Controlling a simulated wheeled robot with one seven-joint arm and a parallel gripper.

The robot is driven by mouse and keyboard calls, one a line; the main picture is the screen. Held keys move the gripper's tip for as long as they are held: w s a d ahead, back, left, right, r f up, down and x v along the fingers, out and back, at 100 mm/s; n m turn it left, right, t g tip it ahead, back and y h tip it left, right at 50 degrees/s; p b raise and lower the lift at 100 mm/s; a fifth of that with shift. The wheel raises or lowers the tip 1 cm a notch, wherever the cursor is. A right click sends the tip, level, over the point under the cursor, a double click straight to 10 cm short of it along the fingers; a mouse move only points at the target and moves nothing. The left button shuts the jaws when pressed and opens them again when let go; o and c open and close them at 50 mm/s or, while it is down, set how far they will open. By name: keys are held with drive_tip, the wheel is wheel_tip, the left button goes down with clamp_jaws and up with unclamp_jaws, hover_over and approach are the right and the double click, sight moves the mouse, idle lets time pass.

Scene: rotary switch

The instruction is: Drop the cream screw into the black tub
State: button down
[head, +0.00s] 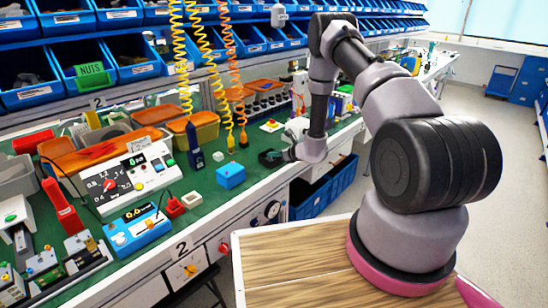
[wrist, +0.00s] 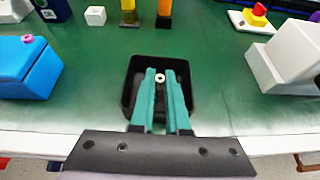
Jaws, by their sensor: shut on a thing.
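My gripper (wrist: 161,84) shows in the wrist view with its two teal fingers close together on a small cream screw (wrist: 160,77). The screw's round head shows between the fingertips. The black tub (wrist: 133,88) lies beneath the fingers on the green bench top, and the screw appears over its opening. The fingers hide part of the tub's inside, and I cannot tell how high the screw is. In the head view my gripper (head: 285,156) is beside the dark tub (head: 267,157) at the bench's front edge; the screw cannot be made out there.
A blue box (wrist: 28,68) stands left of the tub and a white housing (wrist: 284,58) stands right. Behind are a small white cube (wrist: 95,15) and a red-and-yellow button (wrist: 258,14). Coiled yellow hoses (head: 224,80) hang over the bench. Green surface around the tub is clear.

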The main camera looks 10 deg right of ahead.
drive_tip(key=shift+f, duration=0.6)
drive_tip(key=shift+f, duration=0.1)
